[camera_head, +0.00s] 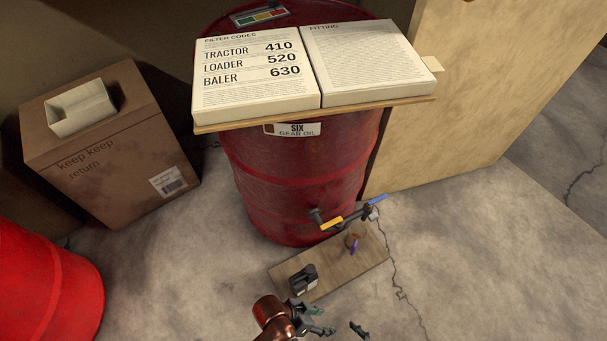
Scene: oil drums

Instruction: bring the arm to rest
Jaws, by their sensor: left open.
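My left gripper (343,331) is at the bottom edge of the head view, on the end of a copper-coloured arm link. Its dark fingers are apart, and nothing shows between them. It is in front of a wooden board (335,272) on the floor, nearer to me than the dark red drum (290,180). Part of the gripper is cut off by the picture's lower edge. My right gripper does not show.
A tap (325,219) with yellow and blue handles sticks out of the drum. A small black can (303,280) stands on the board. An open book (310,70) lies atop the drum. A cardboard box (110,145) and red drum (45,285) are left.

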